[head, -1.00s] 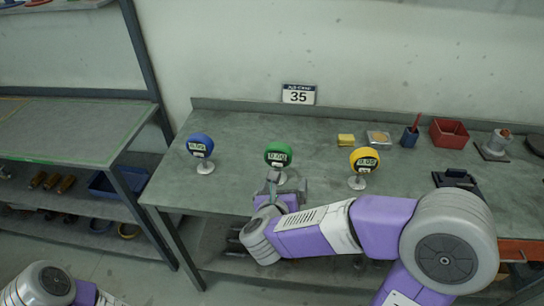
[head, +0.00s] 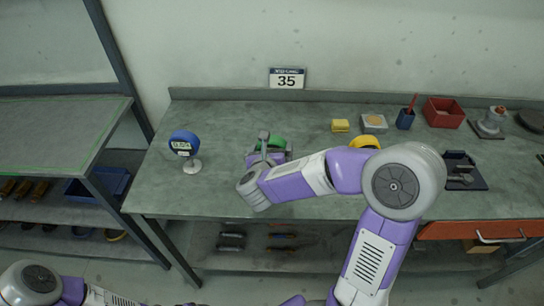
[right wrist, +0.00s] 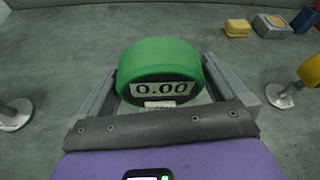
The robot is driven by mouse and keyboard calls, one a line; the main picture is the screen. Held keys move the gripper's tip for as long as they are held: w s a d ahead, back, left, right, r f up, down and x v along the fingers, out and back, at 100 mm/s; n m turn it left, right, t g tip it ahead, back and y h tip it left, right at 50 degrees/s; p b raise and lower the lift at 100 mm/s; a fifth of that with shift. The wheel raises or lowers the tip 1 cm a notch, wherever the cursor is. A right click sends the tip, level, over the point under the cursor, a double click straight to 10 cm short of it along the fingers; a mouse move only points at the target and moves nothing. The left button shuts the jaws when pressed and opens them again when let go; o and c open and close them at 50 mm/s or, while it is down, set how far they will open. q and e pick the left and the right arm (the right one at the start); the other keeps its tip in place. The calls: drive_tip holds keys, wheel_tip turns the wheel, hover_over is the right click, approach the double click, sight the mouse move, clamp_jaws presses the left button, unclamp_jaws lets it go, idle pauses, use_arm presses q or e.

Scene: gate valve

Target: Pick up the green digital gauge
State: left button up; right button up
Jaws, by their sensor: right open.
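The green digital gauge (right wrist: 160,62) shows large in the right wrist view, its display reading 0.00 facing me. In the head view only its green top (head: 276,141) shows, with my right gripper (head: 268,150) in front of it. My right gripper (right wrist: 165,95) is open, with one finger on each side of the green gauge; I cannot tell whether they touch it. The gauge's foot is hidden. My left arm shows at the lower left of the head view, but its gripper is out of frame.
A blue gauge (head: 184,144) stands left on the bench (head: 225,108). A yellow gauge (head: 365,141) stands right, partly behind my right arm. A yellow block (head: 340,126), a blue cup (head: 405,119) and a red bin (head: 444,112) lie at the back right.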

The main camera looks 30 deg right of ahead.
drive_tip(key=shift+x, duration=1.55)
drive_tip(key=shift+c, duration=0.5)
drive_tip(key=c, duration=0.8)
